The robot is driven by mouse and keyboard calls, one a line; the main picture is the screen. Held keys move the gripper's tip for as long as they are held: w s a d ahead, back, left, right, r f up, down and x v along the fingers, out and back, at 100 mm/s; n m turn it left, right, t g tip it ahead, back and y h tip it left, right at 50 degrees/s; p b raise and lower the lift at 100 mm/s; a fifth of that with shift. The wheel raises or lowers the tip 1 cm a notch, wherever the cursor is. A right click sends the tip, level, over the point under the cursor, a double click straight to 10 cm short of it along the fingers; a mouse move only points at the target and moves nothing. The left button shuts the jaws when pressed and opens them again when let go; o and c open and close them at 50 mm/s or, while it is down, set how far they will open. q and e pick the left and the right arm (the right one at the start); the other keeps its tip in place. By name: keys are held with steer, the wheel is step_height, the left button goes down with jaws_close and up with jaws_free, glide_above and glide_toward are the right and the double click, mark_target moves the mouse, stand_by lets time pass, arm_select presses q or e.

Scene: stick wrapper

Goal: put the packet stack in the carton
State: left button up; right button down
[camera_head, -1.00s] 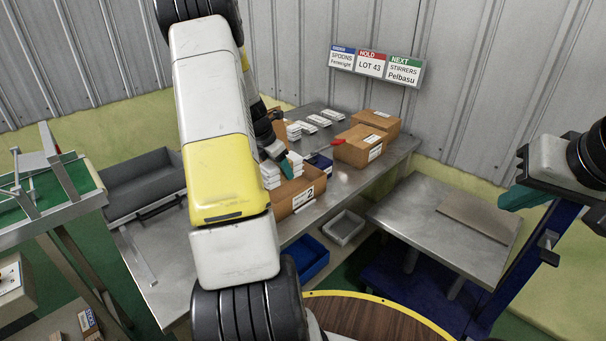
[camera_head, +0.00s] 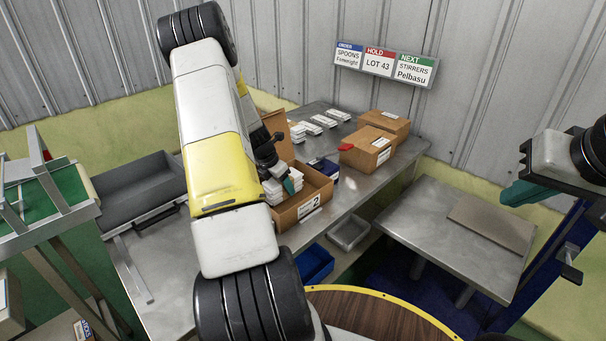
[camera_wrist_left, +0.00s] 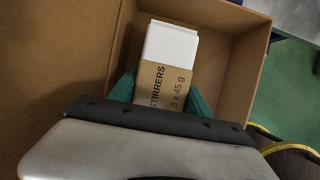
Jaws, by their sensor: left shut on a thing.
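The packet stack (camera_wrist_left: 170,48) is white with a brown band reading STIRRERS, 3 x 45 g. In the left wrist view it stands between the teal fingers of my left gripper (camera_wrist_left: 162,95), which is shut on it. The open brown carton (camera_head: 318,196), labelled 2, is on the metal table. The stack is inside the carton's opening in the wrist view (camera_wrist_left: 228,70); whether it touches the floor is unclear. In the head view my left gripper (camera_head: 289,184) is partly hidden by my arm. My right gripper (camera_head: 522,194) hangs away at the right; its finger gap is unclear.
Closed brown boxes (camera_head: 366,148) and more white packets (camera_head: 318,122) are farther back on the table. A grey tray (camera_head: 140,185) is at left. A lower side table (camera_head: 440,235) at right has free room.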

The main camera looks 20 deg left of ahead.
arm_select(q)
steer(key=shift+f, duration=0.4)
steer(key=o, duration=1.5)
steer(key=shift+f, duration=0.15)
steer(key=v, duration=1.2)
steer(key=shift+d, duration=0.1)
steer(key=s+d+r+m+t, duration=0.1)
steer(key=s+d+r+m, duration=0.3)
steer(key=d+r+m, duration=0.45)
steer(key=s+d+r+m, duration=0.4)
steer(key=d+r+m, duration=0.4)
steer(key=d+r, duration=0.15)
steer(key=s+d+r+m, duration=0.2)
steer(key=s+d+m, duration=0.2)
steer(key=s+m, duration=0.3)
steer(key=s+d+r+m+t, duration=0.1)
steer(key=s+d+r+m, duration=0.2)
steer(key=s+m, duration=0.5)
steer(key=shift+d+m, duration=0.35)
steer(key=shift+d, duration=0.2)
